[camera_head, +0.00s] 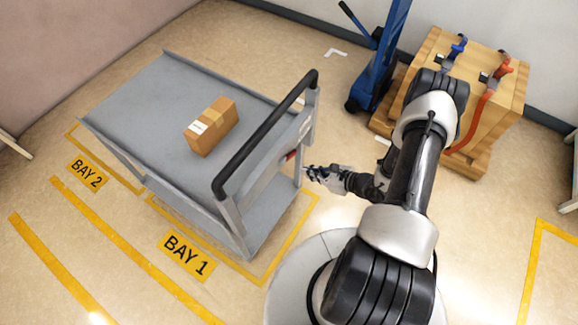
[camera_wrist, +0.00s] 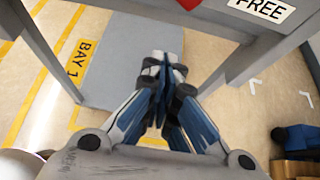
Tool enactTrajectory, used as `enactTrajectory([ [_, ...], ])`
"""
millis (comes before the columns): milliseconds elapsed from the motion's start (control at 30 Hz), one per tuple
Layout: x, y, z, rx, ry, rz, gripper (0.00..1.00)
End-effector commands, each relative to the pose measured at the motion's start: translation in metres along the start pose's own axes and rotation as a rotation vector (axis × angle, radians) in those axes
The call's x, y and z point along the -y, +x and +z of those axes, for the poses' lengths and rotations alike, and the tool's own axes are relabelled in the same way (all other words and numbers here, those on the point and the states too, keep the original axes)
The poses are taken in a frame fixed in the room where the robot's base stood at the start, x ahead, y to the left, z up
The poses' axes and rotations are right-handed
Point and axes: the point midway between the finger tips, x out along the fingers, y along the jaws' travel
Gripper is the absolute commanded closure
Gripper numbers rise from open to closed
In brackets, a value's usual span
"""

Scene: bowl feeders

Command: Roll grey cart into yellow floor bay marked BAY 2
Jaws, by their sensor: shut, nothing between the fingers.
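The grey cart (camera_head: 140,100) stands at the middle left of the head view, with a cardboard box (camera_head: 211,126) on its top deck and a black push handle (camera_head: 266,134) at its right end. It stands over the BAY 1 outline, its far left part reaching the BAY 2 outline. The yellow BAY 2 label (camera_head: 88,174) lies on the floor at left; the BAY 1 label (camera_head: 186,253) lies in front of the cart. My gripper (camera_head: 308,172) is shut and empty beside the cart's handle end, near a red part (camera_head: 291,155). In the wrist view, my gripper (camera_wrist: 163,62) points toward the lower deck (camera_wrist: 122,45).
A wooden crate (camera_head: 512,95) with blue and red straps sits on a pallet at the upper right, beside a blue lifting device (camera_head: 381,65). In the wrist view, a "FREE" label (camera_wrist: 262,8) is on the cart frame. Yellow floor lines (camera_head: 140,262) run at lower left.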

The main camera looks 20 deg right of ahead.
Motion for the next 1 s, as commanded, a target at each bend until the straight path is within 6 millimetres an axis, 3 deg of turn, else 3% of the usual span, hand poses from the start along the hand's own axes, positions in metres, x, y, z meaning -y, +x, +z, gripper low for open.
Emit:
enactTrajectory([
  [200, -0.002, 0.051, -0.002, -0.001, -0.004, 0.005, 1.0],
  [400, -0.002, 0.077, 0.012, 0.0, -0.003, 0.004, 1.0],
  [600, -0.001, 0.088, 0.019, 0.0, -0.001, 0.002, 1.0],
  [1000, -0.001, 0.088, 0.02, 0.0, 0.0, 0.001, 1.0],
])
